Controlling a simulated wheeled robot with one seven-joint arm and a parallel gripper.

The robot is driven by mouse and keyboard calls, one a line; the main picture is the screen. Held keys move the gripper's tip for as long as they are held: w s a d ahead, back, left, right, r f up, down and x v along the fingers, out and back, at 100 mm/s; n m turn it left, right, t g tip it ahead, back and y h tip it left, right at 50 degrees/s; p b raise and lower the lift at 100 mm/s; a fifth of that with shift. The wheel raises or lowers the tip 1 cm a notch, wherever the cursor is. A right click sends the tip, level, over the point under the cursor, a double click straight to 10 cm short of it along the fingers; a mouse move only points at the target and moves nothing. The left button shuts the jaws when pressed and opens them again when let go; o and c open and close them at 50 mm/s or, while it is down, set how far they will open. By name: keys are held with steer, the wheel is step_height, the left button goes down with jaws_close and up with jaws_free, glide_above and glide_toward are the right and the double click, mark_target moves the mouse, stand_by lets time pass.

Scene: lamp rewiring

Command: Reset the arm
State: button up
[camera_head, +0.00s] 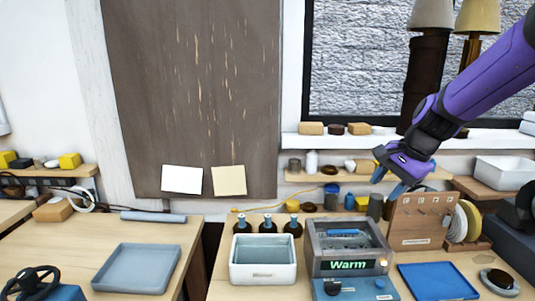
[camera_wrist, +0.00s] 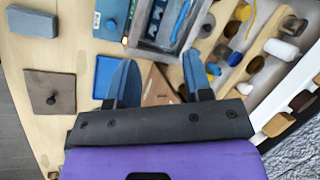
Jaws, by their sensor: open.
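My gripper (camera_head: 389,181) is at the end of my purple arm, at the right in the head view. It hangs above the workbench (camera_head: 216,289), in front of the back shelf and over the wooden pegboard stand (camera_head: 422,219). In the wrist view my gripper (camera_wrist: 159,83) shows its two blue fingers spread apart with nothing held between them. Part of a wooden piece shows below and between the fingers there, and I cannot tell that they touch it.
A grey box with a "Warm" display (camera_head: 348,248), a white bin (camera_head: 263,271) and a blue mat (camera_head: 437,281) stand on the bench. Several dark bottles (camera_head: 268,227) stand behind the bin. Spools (camera_head: 463,222) are right of the stand. A grey tray (camera_head: 137,268) lies on the left table.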

steer(key=s+d+r+n+t+h, duration=0.1)
steer(key=s+r+n, duration=0.1)
steer(key=s, duration=0.6)
steer(key=s+d+r+n+h, duration=0.1)
steer(key=s+r+n, duration=0.2)
steer(key=s+n, duration=0.2)
steer(key=s+d+r+n+t+h, duration=0.1)
steer(key=s+r+n, duration=0.2)
steer(key=s, duration=0.8)
steer(key=shift+s+n+t+h, duration=0.3)
steer(key=shift+n+h, duration=0.1)
steer(key=shift+n, duration=0.2)
